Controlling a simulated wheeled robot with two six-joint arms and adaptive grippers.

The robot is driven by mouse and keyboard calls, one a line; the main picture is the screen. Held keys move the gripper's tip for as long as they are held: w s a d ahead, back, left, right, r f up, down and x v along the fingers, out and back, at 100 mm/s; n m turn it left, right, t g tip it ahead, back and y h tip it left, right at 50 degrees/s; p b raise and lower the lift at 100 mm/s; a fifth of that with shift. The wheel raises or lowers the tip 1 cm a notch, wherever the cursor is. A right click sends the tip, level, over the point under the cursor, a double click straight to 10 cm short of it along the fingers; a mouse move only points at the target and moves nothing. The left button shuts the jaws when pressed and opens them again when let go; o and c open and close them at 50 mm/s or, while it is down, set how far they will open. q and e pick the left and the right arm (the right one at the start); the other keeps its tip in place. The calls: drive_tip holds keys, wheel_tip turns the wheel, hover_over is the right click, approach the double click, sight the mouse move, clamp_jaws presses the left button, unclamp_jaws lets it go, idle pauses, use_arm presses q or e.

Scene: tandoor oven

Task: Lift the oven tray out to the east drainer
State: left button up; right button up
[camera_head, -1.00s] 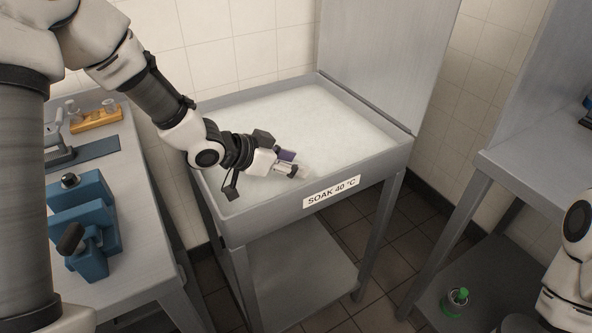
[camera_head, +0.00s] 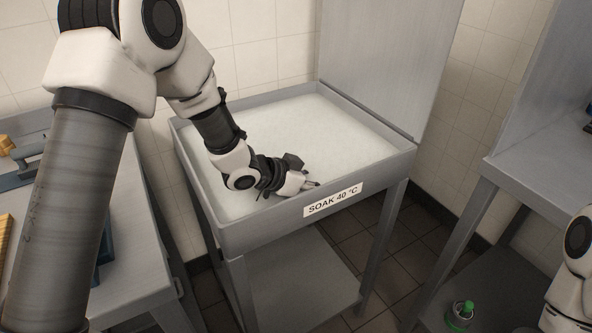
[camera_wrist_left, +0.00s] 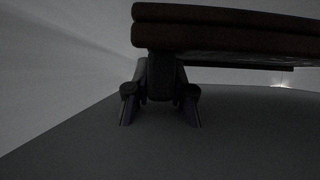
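The soak sink (camera_head: 212,203) is full of whitish, cloudy liquid and carries a "SOAK 40 °C" label (camera_head: 333,199). No oven tray can be made out in the head view; the liquid hides whatever lies below it. My left gripper (camera_head: 314,184) is at the sink's front rim, left of the label, partly hidden by its wrist. In the dim left wrist view its two fingers (camera_wrist_left: 159,116) stand apart with nothing clear between them, above a plain grey surface. A dark brown, layered edge (camera_wrist_left: 230,38) crosses the top there; I cannot tell what it is. My right gripper is out of view.
A steel table (camera_head: 137,283) stands left of the sink, partly behind my left arm. Another steel table (camera_head: 527,160) stands at the right. Tall steel panelling (camera_head: 388,58) closes the sink's right rear.

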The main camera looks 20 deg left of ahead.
use_arm(q)
clamp_jaws()
drive_tip(key=shift+r, duration=0.2)
wheel_tip(320, 180, up, 10)
drive_tip(key=p, duration=0.3)
drive_tip(key=shift+w+f, duration=0.1)
drive_tip(key=shift+f, duration=0.05)
wheel_tip(320, 180, up, 4)
drive_tip(key=p, duration=0.5)
drive_tip(key=shift+f, duration=0.1)
